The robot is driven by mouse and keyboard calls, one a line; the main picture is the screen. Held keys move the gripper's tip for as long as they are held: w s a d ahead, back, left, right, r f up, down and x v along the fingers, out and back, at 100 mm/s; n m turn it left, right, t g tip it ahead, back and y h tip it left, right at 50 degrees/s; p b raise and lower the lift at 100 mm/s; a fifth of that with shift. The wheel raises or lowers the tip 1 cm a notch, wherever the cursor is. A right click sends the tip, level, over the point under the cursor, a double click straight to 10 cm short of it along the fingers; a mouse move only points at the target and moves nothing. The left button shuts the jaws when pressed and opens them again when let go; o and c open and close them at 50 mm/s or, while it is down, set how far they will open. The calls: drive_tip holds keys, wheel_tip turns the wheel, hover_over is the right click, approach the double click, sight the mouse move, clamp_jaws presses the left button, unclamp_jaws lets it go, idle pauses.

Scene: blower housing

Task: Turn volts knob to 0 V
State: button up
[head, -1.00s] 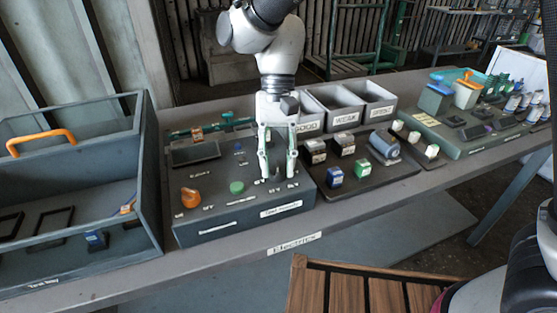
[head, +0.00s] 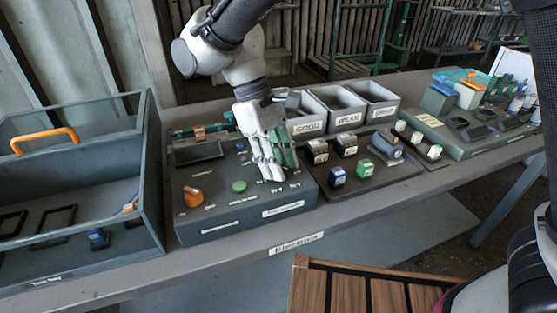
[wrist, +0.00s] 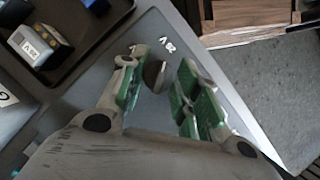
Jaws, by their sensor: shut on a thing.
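The grey test panel (head: 222,212) lies on the bench, with small printed labels along its top. My gripper (head: 272,177) is down at the panel's right part, tilted, and hides the volts knob in the head view. In the wrist view the dark round knob (wrist: 154,74) stands between the green-padded fingers of my gripper (wrist: 160,78). My gripper is shut on this knob. The knob's pointer direction cannot be told.
An orange knob (head: 193,197) and a green button (head: 239,186) are on the panel's left part. A battery tray (head: 385,182) sits close on the right, with labelled bins (head: 310,127) behind. A grey tool tray (head: 150,190) stands at the left.

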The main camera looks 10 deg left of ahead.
drive_tip(key=n+t, duration=0.1)
drive_tip(key=n, duration=0.2)
drive_tip(key=n+t, duration=0.1)
drive_tip(key=n, duration=0.1)
drive_tip(key=shift+s+n, duration=0.2)
drive_tip(key=shift+n, duration=0.2)
drive_tip(key=n+t, duration=0.2)
drive_tip(key=n, duration=0.3)
drive_tip(key=shift+s+n, duration=0.1)
drive_tip(key=shift+n, duration=0.2)
drive_tip(key=o, duration=1)
drive_tip(key=v, duration=1.2)
drive_tip(key=shift+s+d, duration=0.2)
drive_tip(key=shift+d, duration=0.05)
